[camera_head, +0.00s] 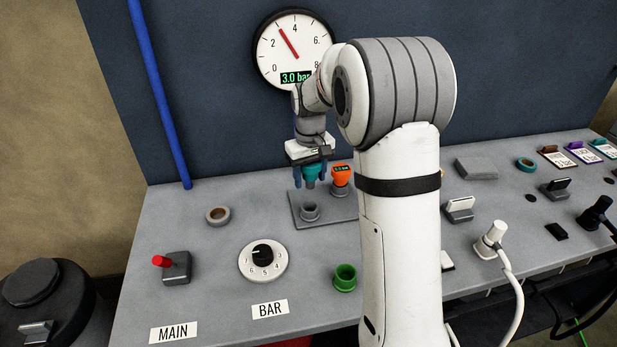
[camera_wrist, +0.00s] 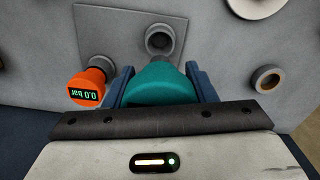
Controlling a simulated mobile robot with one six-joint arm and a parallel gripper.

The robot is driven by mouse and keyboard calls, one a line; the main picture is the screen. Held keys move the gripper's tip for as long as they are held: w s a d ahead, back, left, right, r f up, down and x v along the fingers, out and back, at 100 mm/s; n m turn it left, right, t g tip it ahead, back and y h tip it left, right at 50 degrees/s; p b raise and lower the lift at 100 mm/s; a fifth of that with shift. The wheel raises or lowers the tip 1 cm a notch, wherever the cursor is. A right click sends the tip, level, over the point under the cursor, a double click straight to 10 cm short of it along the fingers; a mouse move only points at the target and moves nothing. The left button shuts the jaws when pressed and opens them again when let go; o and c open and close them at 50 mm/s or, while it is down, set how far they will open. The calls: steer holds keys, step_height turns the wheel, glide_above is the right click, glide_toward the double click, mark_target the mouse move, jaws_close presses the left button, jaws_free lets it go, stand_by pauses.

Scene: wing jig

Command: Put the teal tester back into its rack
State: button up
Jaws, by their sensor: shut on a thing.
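The teal tester (camera_head: 311,171) is held between the blue fingers of my gripper (camera_head: 311,178), which is shut on it. The rack (camera_head: 337,209) is a grey plate with sockets on the bench. Its empty socket (camera_head: 310,211) is below the tester in the head view; the same socket shows in the wrist view (camera_wrist: 160,40). The orange tester (camera_head: 341,175) stands in the other socket, beside my gripper.
A round gauge (camera_head: 294,49) reading 3.0 bar is on the back wall. My arm hides part of the bench's middle.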

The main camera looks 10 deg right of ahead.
steer(key=shift+w+r, duration=0.2)
steer(key=shift+r, duration=0.05)
steer(key=b, duration=0.5)
glide_above(310, 202)
steer(key=s, duration=0.2)
steer(key=shift+w+a+f, duration=0.1)
steer(key=shift+a+f, duration=0.05)
steer(key=shift+f, duration=1.55)
steer(key=shift+w+a+f, duration=0.1)
steer(key=shift+f, duration=1.55)
steer(key=shift+s+f, duration=0.1)
steer(key=shift+f, duration=0.25)
steer(key=shift+f+b, duration=0.3)
steer(key=shift+f, duration=0.15)
steer(key=shift+f+b, duration=0.7)
steer(key=shift+f, duration=0.4)
steer(key=o, duration=1.1)
